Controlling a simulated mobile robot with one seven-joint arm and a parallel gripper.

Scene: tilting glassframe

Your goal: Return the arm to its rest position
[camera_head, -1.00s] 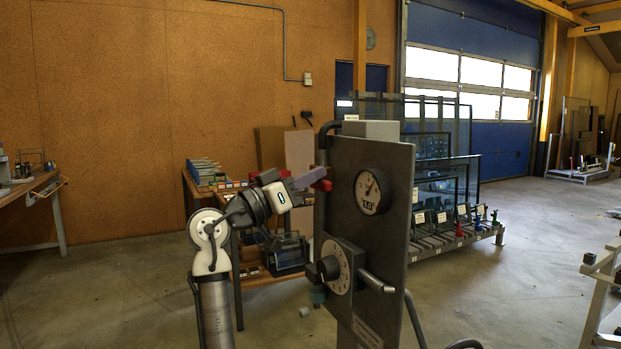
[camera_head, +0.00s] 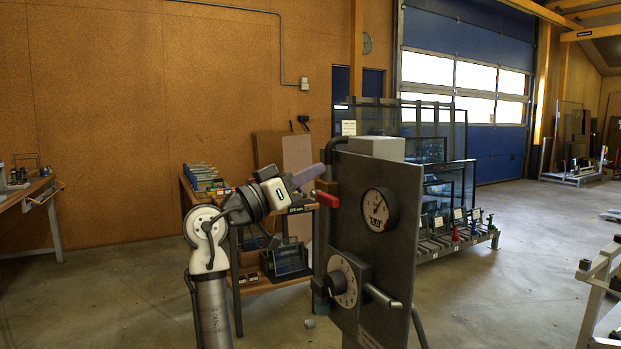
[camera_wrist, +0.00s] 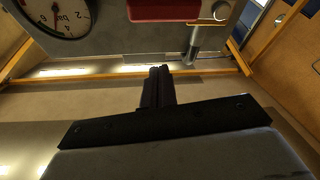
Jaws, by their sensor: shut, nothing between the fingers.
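My gripper (camera_head: 318,169) is at the upper left of the grey panel (camera_head: 350,200) in the head view, just above the red handle (camera_head: 328,199). In the wrist view my gripper (camera_wrist: 158,73) has its dark fingers together with nothing between them. The red handle also shows at the top of the wrist view (camera_wrist: 163,10), apart from the fingers in the picture. My arm is bent, raised and reaching right toward the panel. Whether any finger touches the panel cannot be told.
The panel carries a round gauge (camera_head: 380,209), a black knob with a dial (camera_head: 337,283) and a metal lever (camera_head: 382,298). A wooden table (camera_head: 252,287) stands behind my arm. A rack of glass frames (camera_head: 456,242) stands behind the panel. Open floor lies at the left.

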